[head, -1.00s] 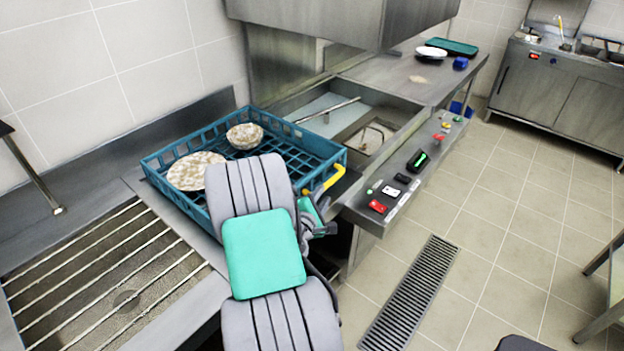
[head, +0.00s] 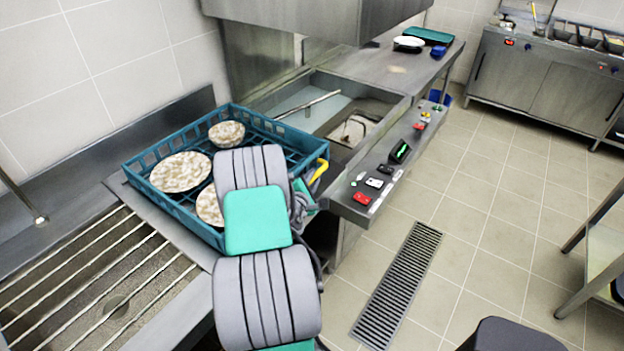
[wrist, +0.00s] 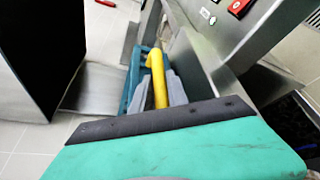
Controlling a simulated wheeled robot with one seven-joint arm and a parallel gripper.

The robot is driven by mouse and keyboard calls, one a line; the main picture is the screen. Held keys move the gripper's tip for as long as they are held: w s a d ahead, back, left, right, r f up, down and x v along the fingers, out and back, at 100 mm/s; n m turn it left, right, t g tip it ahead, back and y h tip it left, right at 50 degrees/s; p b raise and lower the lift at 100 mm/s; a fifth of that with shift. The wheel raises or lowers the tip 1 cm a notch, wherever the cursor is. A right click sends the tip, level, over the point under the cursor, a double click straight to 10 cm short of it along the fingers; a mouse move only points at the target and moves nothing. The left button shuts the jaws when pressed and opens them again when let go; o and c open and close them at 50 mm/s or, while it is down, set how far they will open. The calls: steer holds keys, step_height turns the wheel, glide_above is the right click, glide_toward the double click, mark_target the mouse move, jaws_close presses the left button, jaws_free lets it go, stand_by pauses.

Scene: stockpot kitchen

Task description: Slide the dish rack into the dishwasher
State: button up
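The teal dish rack (head: 158,198) sits on the metal counter in the head view, at the near side of the dishwasher (head: 345,92). It holds a bowl (head: 227,133) and plates (head: 181,171); my arm hides part of its near right side. A yellow handle (head: 319,171) is on its right wall, and it also shows in the wrist view (wrist: 157,78). My gripper (wrist: 162,88) has its grey fingers close on both sides of the handle and looks shut on it. The dishwasher's bay is open toward the rack, under a raised steel hood (head: 310,25).
A control panel (head: 385,170) with buttons runs along the dishwasher's front, just right of the rack. A slatted drain counter (head: 90,275) lies at left. A plate and a teal tray (head: 428,37) stand on the far counter. The tiled floor at right is clear around a drain grate (head: 398,285).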

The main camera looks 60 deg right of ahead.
jaws_close()
steer(key=shift+f, duration=0.1)
stand_by(1.0)
